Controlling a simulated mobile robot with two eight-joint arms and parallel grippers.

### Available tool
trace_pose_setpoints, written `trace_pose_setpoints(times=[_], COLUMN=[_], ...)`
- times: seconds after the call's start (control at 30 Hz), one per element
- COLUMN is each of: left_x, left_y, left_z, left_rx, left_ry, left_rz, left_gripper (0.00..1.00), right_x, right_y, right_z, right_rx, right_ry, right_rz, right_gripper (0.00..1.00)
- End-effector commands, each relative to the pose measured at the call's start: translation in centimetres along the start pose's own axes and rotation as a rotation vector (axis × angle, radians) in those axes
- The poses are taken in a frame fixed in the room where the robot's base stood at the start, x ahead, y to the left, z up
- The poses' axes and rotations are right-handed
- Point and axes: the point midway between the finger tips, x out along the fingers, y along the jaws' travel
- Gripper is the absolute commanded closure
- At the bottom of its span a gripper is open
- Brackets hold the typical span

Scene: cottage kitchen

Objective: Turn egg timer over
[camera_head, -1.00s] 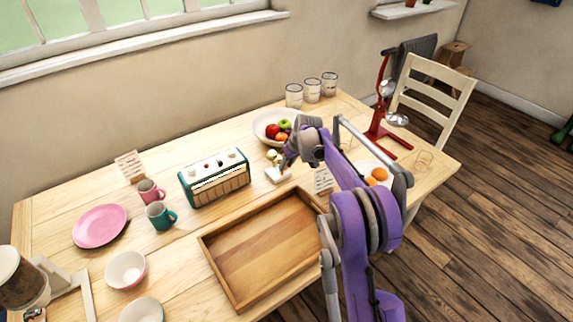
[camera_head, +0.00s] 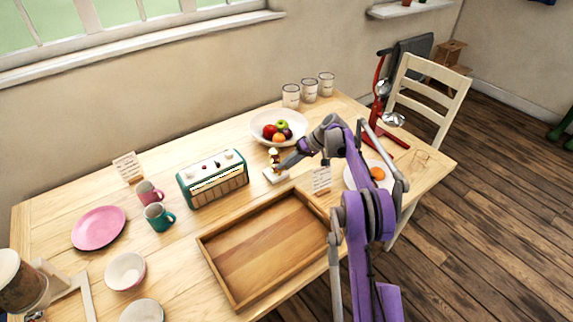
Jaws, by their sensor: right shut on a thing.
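The egg timer (camera_head: 273,156) is a small pale and dark piece standing beside a white block (camera_head: 275,176) on the table, between the radio and the fruit bowl. My right gripper (camera_head: 281,168) comes in from the right and is shut on the egg timer. The jaws hide part of it, and it is too small to tell whether it touches the block. My left gripper is not in view.
A teal radio (camera_head: 213,180) stands left of the timer and a fruit bowl (camera_head: 257,122) behind it. A wooden tray (camera_head: 205,241) lies in front. A small card (camera_head: 321,181) and a plate of eggs (camera_head: 352,180) stand to the right. Mugs (camera_head: 158,217) stand at left.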

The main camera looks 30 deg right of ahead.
Motion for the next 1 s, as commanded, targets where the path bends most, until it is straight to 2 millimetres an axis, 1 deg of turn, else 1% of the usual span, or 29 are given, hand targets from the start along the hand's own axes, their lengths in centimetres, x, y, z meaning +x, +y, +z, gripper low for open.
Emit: trace_pose_setpoints(times=[0.5,0.53,0.67,0.7,1.0], left_x=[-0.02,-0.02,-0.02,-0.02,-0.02], left_y=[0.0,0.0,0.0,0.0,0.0], left_z=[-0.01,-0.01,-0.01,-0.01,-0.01], left_rx=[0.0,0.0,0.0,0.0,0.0], left_ry=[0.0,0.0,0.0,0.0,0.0], left_rz=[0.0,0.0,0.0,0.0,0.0], left_gripper=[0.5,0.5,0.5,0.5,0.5], right_x=[0.01,0.01,0.01,0.01,-0.15], right_y=[0.02,0.02,0.03,0.03,0.05], right_z=[-0.05,-0.05,-0.04,-0.04,-0.02], right_rx=[0.009,0.009,0.009,0.009,0.009], right_ry=[0.002,0.001,0.001,0.001,0.001], right_rz=[-0.021,-0.021,-0.021,-0.021,-0.02], right_gripper=[1.0,0.66,0.43,0.4,0.4])
